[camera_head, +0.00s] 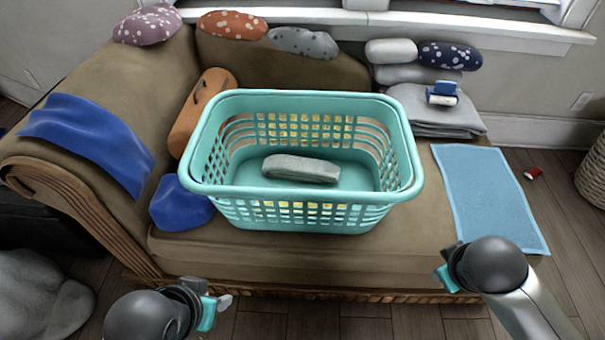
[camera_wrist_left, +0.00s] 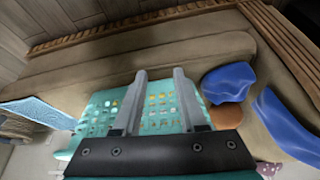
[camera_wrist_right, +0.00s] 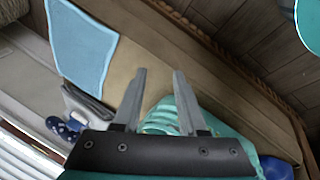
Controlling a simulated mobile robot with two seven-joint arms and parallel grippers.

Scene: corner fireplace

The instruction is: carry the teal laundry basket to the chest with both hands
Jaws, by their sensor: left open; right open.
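The teal laundry basket (camera_head: 300,215) stands upright on the seat of a brown couch (camera_head: 400,255). A grey folded cloth (camera_head: 300,169) lies inside it. My left gripper (camera_head: 215,302) is open and empty in front of the couch, below and left of the basket. In the left wrist view its fingers (camera_wrist_left: 157,80) point toward the basket's slotted wall (camera_wrist_left: 106,112). My right gripper (camera_head: 443,277) is open and empty at the couch's front edge, right of the basket. The basket (camera_wrist_right: 158,118) shows partly behind its fingers (camera_wrist_right: 157,80) in the right wrist view. I cannot make out a chest.
Blue cloths (camera_head: 92,135) lie on the couch's left arm and beside the basket (camera_head: 180,204). A light blue towel (camera_head: 487,195) hangs over the seat's right side. Pillows (camera_head: 232,25) line the back. A wicker basket (camera_head: 594,172) stands at far right.

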